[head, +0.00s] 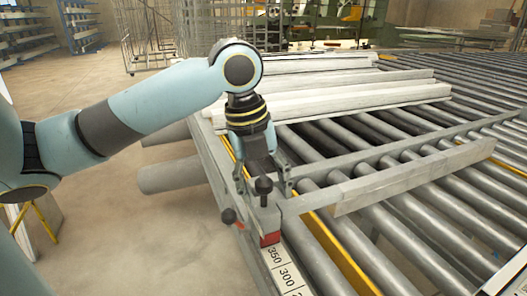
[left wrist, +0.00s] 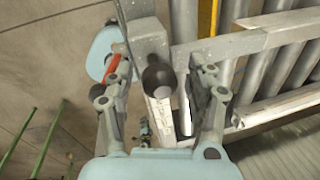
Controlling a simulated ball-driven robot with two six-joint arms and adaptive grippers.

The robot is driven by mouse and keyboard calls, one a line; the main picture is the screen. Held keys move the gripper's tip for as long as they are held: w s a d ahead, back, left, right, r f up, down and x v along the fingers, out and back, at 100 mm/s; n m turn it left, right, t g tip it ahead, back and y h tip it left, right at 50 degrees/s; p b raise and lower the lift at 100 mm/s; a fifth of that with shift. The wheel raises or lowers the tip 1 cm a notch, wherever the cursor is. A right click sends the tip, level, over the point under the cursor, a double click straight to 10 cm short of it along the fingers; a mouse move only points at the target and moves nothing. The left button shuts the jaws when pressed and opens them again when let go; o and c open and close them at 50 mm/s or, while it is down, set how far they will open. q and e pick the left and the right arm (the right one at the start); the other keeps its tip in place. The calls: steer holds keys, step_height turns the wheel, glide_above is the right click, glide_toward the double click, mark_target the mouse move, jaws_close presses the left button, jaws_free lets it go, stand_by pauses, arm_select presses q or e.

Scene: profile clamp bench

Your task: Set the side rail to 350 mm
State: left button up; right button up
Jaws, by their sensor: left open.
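The side rail (head: 385,180) is a long grey bar lying across the rollers. Its left end joins a grey clamp block (head: 264,217) on the bench's edge beam. A black knob (head: 263,187) stands upright on the block, and an orange-red handle (head: 228,216) sticks out to its left. A red pointer (head: 270,239) on the block is close to the 350 mark of the white scale (head: 284,270); the exact reading cannot be told. My left gripper (head: 264,180) is open, its fingers on either side of the black knob. The left wrist view shows the knob (left wrist: 158,76) between the open fingers.
Grey rollers (head: 420,225) fill the bench to the right. Several pale profiles (head: 340,100) lie across the far part of the bench. A yellow strip (head: 340,250) runs along the beam.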

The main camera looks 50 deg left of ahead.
arm_select(q)
step_height(320, 180, up, 12)
steer(key=s+a, duration=0.1)
steer(key=s, duration=0.1)
steer(key=shift+f, duration=0.1)
steer(key=shift+s+f, duration=0.1)
stand_by(0.7)
